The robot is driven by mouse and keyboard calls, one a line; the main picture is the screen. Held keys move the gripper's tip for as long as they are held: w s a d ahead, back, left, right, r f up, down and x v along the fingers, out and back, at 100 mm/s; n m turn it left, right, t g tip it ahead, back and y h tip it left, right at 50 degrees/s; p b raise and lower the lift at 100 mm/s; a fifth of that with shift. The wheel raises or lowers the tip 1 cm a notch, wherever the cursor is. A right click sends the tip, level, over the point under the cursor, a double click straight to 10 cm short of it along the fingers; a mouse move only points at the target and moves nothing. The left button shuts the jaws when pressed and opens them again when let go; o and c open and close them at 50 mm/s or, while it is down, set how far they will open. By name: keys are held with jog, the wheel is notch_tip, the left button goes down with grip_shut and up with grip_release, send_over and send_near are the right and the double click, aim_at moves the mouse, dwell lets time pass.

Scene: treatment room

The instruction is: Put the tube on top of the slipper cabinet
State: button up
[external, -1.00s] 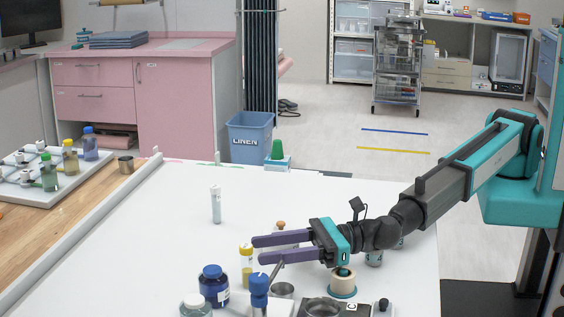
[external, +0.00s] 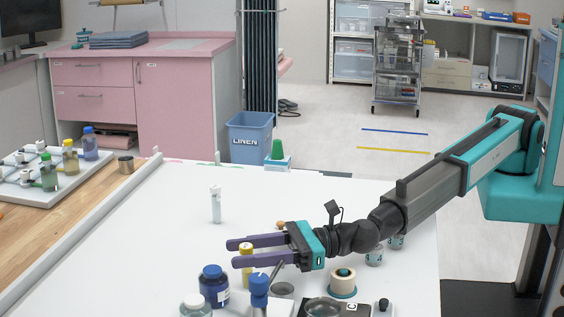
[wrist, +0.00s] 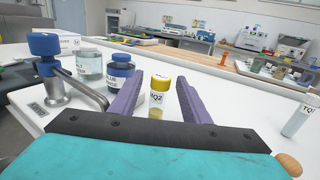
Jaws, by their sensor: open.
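A small clear tube with a yellow cap (external: 246,251) stands upright on the white table. In the wrist view this yellow-capped tube (wrist: 159,97) stands between my two purple fingers, its label partly readable. My gripper (external: 233,253) is open around it, and gaps show on both sides. A second, pale tube with a light cap (external: 216,205) stands upright farther back; a labelled clear tube (wrist: 299,118) shows at the right in the wrist view. A pink cabinet with drawers (external: 185,105) stands at the back left. I cannot tell whether it is the slipper cabinet.
A blue-capped jar (external: 213,286), a paler jar (external: 195,306) and a blue-topped metal post (external: 259,290) stand close in front of my gripper. A tape roll (external: 343,284) sits below my wrist. The table's left middle is clear. A bottle tray (external: 40,192) lies at far left.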

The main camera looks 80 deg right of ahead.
dwell(0.4)
grip_shut()
jog(key=shift+r, duration=0.2)
jog(key=shift+r, duration=1.55)
jog(key=s+d+r+b, duration=0.1)
jog(key=s+d+b, duration=0.1)
jog(key=s+d, duration=0.9)
jog(key=shift+s+d+r, duration=0.2)
jog(key=shift+r, duration=0.05)
